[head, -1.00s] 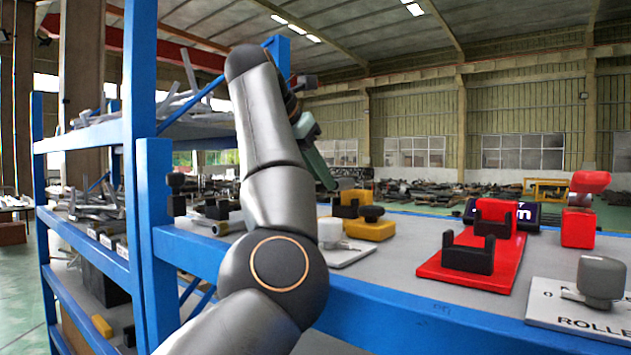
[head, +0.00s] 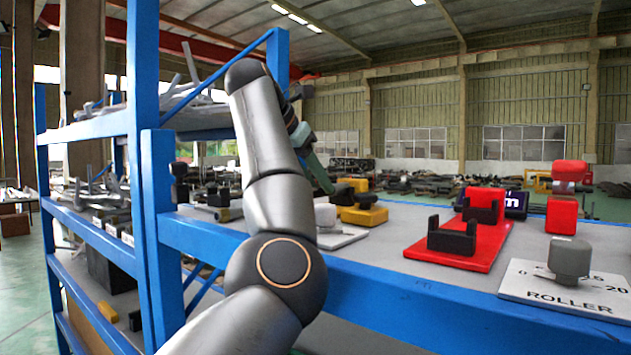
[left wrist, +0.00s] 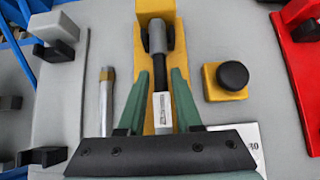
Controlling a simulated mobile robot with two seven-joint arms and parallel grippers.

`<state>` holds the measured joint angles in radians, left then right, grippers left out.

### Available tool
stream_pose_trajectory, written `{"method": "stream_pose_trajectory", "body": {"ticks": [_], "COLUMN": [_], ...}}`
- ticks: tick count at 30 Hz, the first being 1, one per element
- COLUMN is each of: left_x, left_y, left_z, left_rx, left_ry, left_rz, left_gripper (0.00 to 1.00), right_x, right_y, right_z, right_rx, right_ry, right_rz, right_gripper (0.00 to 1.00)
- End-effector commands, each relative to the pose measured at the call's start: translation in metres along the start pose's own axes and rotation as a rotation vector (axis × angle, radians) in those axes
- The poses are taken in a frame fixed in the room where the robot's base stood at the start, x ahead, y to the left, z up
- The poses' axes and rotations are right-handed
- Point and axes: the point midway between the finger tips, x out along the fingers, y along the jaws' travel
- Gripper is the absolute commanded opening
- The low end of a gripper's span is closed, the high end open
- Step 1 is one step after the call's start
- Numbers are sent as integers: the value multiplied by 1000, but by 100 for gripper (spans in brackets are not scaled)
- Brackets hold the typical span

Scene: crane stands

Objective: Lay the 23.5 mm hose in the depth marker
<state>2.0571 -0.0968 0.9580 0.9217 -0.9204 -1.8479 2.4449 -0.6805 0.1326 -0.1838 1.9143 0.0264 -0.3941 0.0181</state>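My left gripper (left wrist: 161,72) points down over a long yellow stand (left wrist: 153,12); which part is the depth marker I cannot tell for sure. A dark hose with a grey end (left wrist: 157,38) and a white label lies along the yellow stand, between my green fingers. Yellow shows between the left finger and the hose, so the fingers look open around it. A thinner grey hose with a brass-coloured end (left wrist: 106,98) lies to the left. In the head view the left gripper (head: 318,172) is beside the yellow stand (head: 355,187), its tips partly hidden. My right gripper is out of view.
A yellow block with a black knob (left wrist: 226,80) stands right of the fingers. A red base with black cradles (head: 452,253) and a ROLLER plate (head: 530,295) stand further right. A white plate (head: 345,238) is at the near edge. Blue rack posts (head: 160,200) stand left.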

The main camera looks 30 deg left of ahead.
Motion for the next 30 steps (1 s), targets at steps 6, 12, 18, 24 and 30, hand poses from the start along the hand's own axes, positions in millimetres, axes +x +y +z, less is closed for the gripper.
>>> {"method": "stream_pose_trajectory", "body": {"ticks": [6,12,18,24,30], "left_x": [0,1,-17,-62,-104], "left_y": [0,0,0,0,0], "left_z": [0,-1,0,1,0], "left_rx": [0,0,-1,-1,0], "left_ry": [1,4,0,-2,-2], "left_rz": [0,-1,1,1,-1], "left_gripper": [55,55,55,55,55], "right_x": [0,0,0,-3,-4], "right_y": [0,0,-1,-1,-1], "right_z": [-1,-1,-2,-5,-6], "right_rx": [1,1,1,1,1], "right_ry": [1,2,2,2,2], "right_rz": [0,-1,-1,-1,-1], "right_gripper": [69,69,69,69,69]}}
